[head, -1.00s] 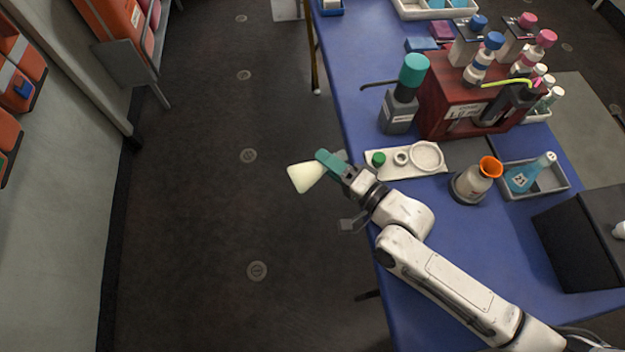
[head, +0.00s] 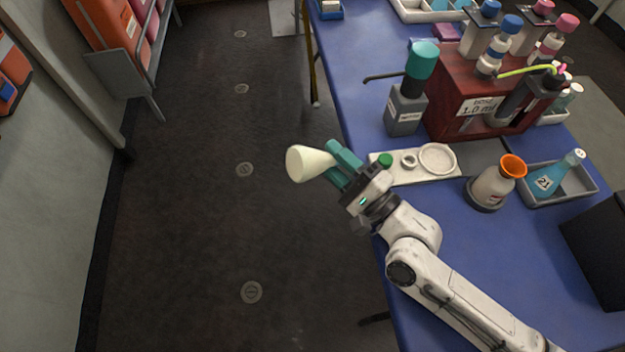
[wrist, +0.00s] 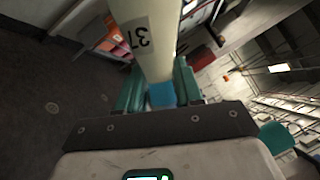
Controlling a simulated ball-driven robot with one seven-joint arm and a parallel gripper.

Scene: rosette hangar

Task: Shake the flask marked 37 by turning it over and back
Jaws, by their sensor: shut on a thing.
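The flask marked 37 is a pale cream cone (head: 309,163), held out past the left edge of the blue bench, above the floor. Its wide base points left and its narrow end is toward my gripper (head: 337,163). It lies tipped on its side. In the wrist view the flask (wrist: 158,62) stretches away between the teal fingers, and its label "37" reads upside down. My gripper is shut on its narrow end, where a blue patch shows between the fingers. The contents cannot be seen.
On the blue bench (head: 460,270) are a white tray (head: 405,178), a grey bottle with a teal cap (head: 405,112), a red-brown rack (head: 445,100), an orange-mouthed flask (head: 492,188) and a blue flask marked 21 (head: 550,180) in a grey tray. Open floor (head: 200,230) lies left.

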